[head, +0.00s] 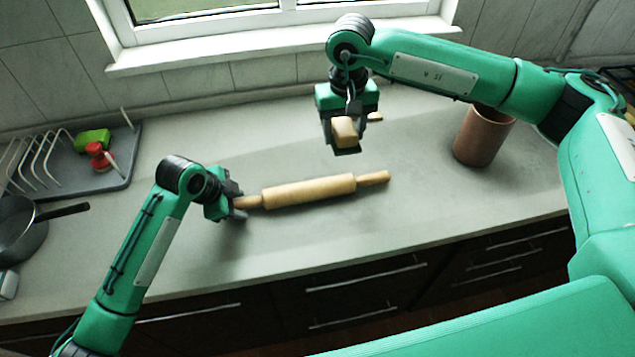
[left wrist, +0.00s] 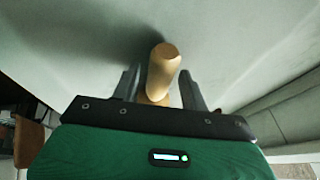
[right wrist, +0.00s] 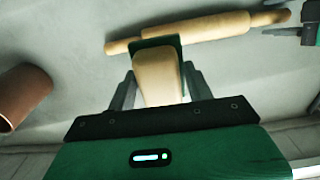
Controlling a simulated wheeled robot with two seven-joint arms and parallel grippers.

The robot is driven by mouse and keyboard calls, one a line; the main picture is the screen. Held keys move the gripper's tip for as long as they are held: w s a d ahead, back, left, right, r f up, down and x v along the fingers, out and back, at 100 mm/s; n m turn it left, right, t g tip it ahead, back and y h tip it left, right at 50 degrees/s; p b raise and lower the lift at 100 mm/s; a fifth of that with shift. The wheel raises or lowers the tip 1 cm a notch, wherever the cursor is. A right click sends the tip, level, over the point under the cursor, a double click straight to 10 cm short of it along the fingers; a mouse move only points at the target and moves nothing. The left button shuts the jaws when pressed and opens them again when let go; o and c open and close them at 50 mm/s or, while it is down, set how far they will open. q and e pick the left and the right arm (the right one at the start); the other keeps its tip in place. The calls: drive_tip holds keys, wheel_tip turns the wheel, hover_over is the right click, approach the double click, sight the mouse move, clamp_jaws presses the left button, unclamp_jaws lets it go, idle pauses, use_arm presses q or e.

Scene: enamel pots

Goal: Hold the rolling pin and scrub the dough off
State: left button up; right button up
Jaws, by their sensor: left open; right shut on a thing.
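The wooden rolling pin (head: 308,191) lies on the grey counter, its left handle toward my left gripper. My left gripper (head: 236,203) is open, with its fingers on either side of that handle. The left wrist view shows the handle end (left wrist: 163,66) between the fingers. My right gripper (head: 345,118) is shut on a tan scrubber (head: 344,130) with a green edge, held above and behind the pin. The scrubber (right wrist: 158,76) also shows in the right wrist view, in front of the pin (right wrist: 205,27). I cannot make out dough on the pin.
A brown cylindrical pot (head: 482,135) stands at the right. A dish rack tray (head: 119,172) with a green sponge (head: 92,140) and a red item (head: 98,156) is at the far left, near a dark pan (head: 20,235). The counter in front of the pin is clear.

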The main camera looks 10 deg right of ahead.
use_arm(q)
drive_tip(key=shift+r, duration=0.1)
use_arm(e)
drive_tip(key=shift+r, duration=0.1)
use_arm(q)
wheel_tip(320, 180, up, 7)
drive_tip(key=p, duration=0.8)
use_arm(e)
wheel_tip(320, 180, up, 8)
drive_tip(key=shift+f, duration=0.1)
use_arm(q)
drive_tip(key=o, duration=0.6)
use_arm(e)
drive_tip(key=shift+f, duration=0.1)
